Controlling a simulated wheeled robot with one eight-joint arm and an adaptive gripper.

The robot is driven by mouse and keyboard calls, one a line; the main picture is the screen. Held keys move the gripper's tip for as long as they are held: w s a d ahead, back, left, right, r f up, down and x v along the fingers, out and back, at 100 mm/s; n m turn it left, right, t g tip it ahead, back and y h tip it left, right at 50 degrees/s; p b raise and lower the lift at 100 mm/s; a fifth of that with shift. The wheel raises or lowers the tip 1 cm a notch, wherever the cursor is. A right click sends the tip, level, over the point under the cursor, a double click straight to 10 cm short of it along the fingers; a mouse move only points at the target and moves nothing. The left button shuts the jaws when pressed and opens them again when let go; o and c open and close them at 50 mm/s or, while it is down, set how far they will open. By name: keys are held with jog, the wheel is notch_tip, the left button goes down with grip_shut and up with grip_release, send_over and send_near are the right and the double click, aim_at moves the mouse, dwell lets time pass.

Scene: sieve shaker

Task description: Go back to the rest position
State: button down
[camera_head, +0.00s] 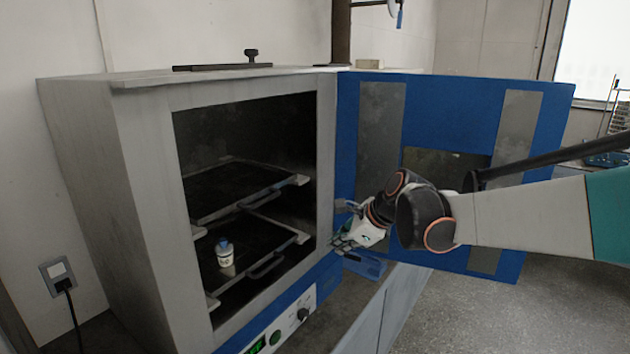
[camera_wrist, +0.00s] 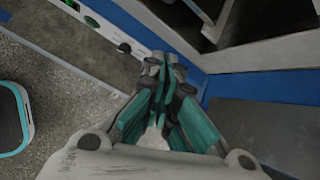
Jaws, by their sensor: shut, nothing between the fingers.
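My gripper (camera_head: 345,240) is in front of the right edge of the oven's opening, beside the inner face of the open door. It also shows in the wrist view (camera_wrist: 162,72), with its fingers together and nothing between them. The grey and blue oven (camera_head: 140,170) stands with its blue door (camera_head: 455,110) swung open to the right. A small white container with a blue top (camera_head: 225,254) stands upright on the lower shelf (camera_head: 270,238), apart from my gripper.
An upper shelf (camera_head: 235,185) is empty. A control panel with a knob (camera_head: 303,314) runs below the opening. A bench (camera_head: 385,310) stands under the oven. A wall socket (camera_head: 58,272) is at left. Grey floor (camera_head: 435,315) is clear at lower right.

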jog(key=s+d+f+n+h, duration=0.1)
jog(key=s+d+n, duration=0.3)
jog(key=s, duration=0.6)
jog(key=s+d+n+t+h, duration=0.1)
jog(key=s+d+n+h, duration=0.2)
jog(key=s+n, duration=0.6)
jog(key=s+d+f+n+h+b, duration=0.1)
jog(key=s+d+n, duration=0.6)
jog(key=s, duration=0.5)
jog(key=shift+f+t+h, duration=0.3)
jog(key=shift+f+h, duration=0.05)
jog(key=shift+h, duration=0.05)
